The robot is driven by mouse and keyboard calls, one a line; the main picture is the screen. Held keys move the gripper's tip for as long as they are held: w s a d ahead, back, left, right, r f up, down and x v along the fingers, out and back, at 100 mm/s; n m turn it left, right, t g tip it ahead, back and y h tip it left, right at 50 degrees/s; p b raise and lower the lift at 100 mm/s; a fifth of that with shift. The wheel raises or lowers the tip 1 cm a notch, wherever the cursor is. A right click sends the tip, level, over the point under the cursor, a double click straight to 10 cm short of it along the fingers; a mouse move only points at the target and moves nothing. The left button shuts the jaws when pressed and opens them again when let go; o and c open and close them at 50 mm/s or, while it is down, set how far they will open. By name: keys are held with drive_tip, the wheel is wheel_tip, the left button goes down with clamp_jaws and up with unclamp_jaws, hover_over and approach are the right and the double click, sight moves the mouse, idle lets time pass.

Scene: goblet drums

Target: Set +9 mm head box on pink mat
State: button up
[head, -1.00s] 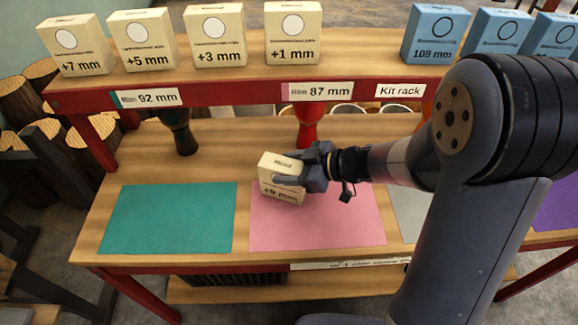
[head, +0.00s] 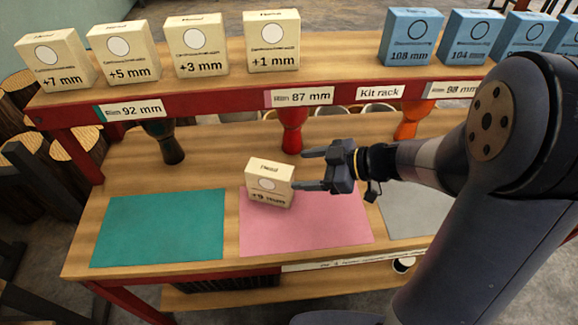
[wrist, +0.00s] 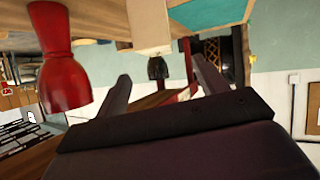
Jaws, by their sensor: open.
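The cream +9 mm head box (head: 269,184) stands upright at the back left part of the pink mat (head: 310,228). Its back edge lies near the mat's far edge, and whether the whole base is on the mat is hard to tell. My gripper (head: 308,171) is open to the right of the box, with its fingers pointing left and no longer around it. In the wrist view my open fingers (wrist: 165,78) show with a cream box face (wrist: 149,25) beyond them, apart from them.
The teal mat (head: 160,228) lies left and a grey mat (head: 410,208) right. Behind, a raised shelf holds cream boxes (head: 195,48) and blue boxes (head: 410,38). A red goblet drum (head: 293,132) stands under the shelf, behind the box.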

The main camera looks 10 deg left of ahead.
drive_tip(key=shift+v, duration=1.6)
